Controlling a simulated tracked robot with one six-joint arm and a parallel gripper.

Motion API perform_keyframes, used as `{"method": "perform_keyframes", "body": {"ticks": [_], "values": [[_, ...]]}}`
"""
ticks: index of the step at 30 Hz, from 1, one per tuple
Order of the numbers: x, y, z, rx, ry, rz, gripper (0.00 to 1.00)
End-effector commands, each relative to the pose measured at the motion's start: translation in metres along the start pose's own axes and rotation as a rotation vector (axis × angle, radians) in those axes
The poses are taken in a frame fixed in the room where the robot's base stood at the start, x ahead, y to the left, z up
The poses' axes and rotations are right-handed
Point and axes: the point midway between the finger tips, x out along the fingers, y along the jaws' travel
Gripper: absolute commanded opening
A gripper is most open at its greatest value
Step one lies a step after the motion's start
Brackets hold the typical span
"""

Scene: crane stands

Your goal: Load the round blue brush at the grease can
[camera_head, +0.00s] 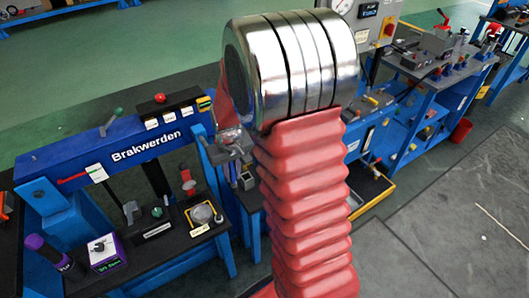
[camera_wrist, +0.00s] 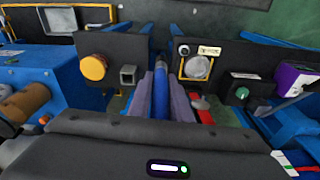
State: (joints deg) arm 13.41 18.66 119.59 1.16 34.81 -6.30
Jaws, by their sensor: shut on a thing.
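My gripper (camera_wrist: 161,85) is shut on the round blue brush (camera_wrist: 161,98), seen in the wrist view. The blue handle runs away from the camera between the two grey-purple fingers. I cannot make out its bristle end. A round silvery-grey can top (camera_wrist: 197,68) in a yellow frame lies just right of the fingertips, apart from them in the picture; it looks like the grease can. In the head view the same round top (camera_head: 201,214) sits on the dark bench top with a small label. My arm hides most of the gripper and the brush there.
The blue Brakwerden stand (camera_head: 110,150) carries a purple-and-white box (camera_head: 103,252), a purple-topped cylinder (camera_head: 48,253) and a green knob (camera_head: 157,212) near the can. In the wrist view, a yellow round knob (camera_wrist: 94,67) and a square socket (camera_wrist: 128,74) stand left.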

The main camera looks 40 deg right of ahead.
Motion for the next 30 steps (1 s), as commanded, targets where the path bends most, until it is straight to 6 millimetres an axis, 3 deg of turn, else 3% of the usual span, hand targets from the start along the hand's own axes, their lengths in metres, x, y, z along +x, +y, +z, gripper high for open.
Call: {"method": "perform_keyframes", "body": {"ticks": [6,13,18,30], "values": [[-0.024,-0.063,-0.030,-0.074,0.003,-0.009,0.00],[-0.043,-0.113,-0.053,-0.128,0.000,-0.015,0.00],[-0.048,-0.124,-0.058,-0.139,-0.001,-0.016,0.00],[-0.048,-0.123,-0.058,-0.138,-0.001,-0.017,0.00]]}}
